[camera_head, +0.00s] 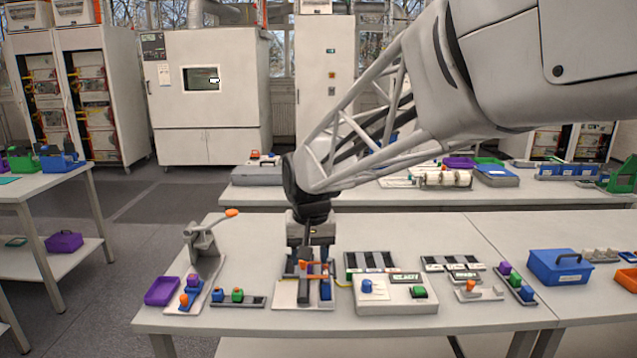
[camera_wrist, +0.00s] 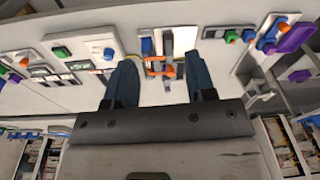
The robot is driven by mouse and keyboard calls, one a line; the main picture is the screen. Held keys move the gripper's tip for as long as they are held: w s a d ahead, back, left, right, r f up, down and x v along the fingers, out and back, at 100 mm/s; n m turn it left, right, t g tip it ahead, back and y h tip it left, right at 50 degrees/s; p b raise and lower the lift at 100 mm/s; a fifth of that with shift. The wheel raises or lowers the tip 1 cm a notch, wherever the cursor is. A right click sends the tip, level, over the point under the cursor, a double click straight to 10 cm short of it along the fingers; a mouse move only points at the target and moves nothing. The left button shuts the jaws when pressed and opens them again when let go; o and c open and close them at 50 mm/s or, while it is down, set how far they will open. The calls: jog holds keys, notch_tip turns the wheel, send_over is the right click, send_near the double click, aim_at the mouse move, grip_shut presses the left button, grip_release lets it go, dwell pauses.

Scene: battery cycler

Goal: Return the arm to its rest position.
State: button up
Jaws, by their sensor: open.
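My gripper (camera_head: 311,258) is above a white fixture plate (camera_head: 292,296) on the front bench in the head view, with the arm reaching in from the upper right. In the wrist view my gripper (camera_wrist: 158,82) is open, its two dark fingers apart with nothing held between them. An orange piece (camera_wrist: 153,68) on the fixture shows beyond the gap between the fingers. In the head view an orange part (camera_head: 313,267) and a blue block (camera_head: 325,290) sit on this plate, close to the gripper. Whether the fingertips touch anything on the fixture cannot be told.
A lever press (camera_head: 203,252) with an orange knob stands left of the fixture, by a purple bin (camera_head: 161,291). A white box (camera_head: 393,297) with blue and green knobs is close on the right. A blue bin (camera_head: 559,268) stands farther right. The front bench edge is mostly clear.

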jog(key=s+d+f, duration=0.1)
jog(key=s+d, duration=0.9)
jog(key=s, duration=0.3)
jog(key=s+d+f+m+t, duration=0.1)
jog(key=s+d, duration=0.9)
jog(key=s, duration=0.4)
jog(key=shift+d+f+m+h, duration=0.2)
jog(key=shift+f+m+h, duration=0.05)
jog(key=shift+m+h, duration=0.05)
